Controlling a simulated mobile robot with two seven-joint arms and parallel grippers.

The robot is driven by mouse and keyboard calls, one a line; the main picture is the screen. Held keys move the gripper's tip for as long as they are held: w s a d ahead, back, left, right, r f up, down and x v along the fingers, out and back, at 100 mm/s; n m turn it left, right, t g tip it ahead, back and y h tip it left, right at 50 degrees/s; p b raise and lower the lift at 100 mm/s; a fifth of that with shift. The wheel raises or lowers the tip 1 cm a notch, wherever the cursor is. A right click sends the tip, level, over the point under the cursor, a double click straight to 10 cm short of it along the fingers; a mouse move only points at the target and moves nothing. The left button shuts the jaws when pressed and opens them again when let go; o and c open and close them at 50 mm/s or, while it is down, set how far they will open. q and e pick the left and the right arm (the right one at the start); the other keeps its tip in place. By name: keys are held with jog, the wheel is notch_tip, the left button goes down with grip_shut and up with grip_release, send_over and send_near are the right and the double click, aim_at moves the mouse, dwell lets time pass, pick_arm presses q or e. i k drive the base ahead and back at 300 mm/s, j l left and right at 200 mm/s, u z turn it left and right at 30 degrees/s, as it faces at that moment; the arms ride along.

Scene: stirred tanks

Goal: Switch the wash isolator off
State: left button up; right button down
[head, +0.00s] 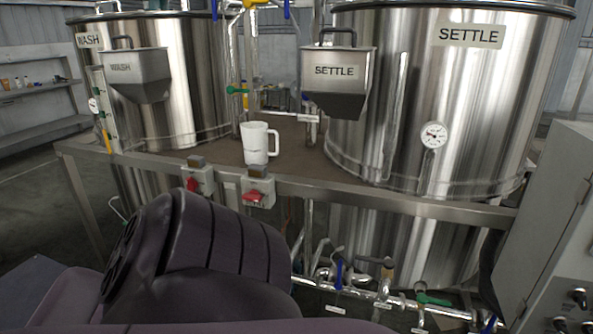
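Two grey isolator boxes with red handles are fixed to the front rail of the platform. The left isolator (199,178) is the one nearer the WASH tank (195,80); its red handle appears upright. The right isolator (257,191) has its red handle lying more nearly crosswise. Any lettering on the boxes is too small to read, so I cannot tell for sure which is the wash isolator. My dark purple arm fills the lower left, just below the two boxes. Neither of my grippers is in view.
The SETTLE tank (450,100) stands at right with a dial gauge (434,135). A white jug (255,143) stands on the platform behind the isolators. Pipes with valve handles (385,285) run below the rail. A grey cabinet (555,235) stands at far right.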

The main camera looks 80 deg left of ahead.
aim_at(191, 183)
jog(key=u, duration=3.1)
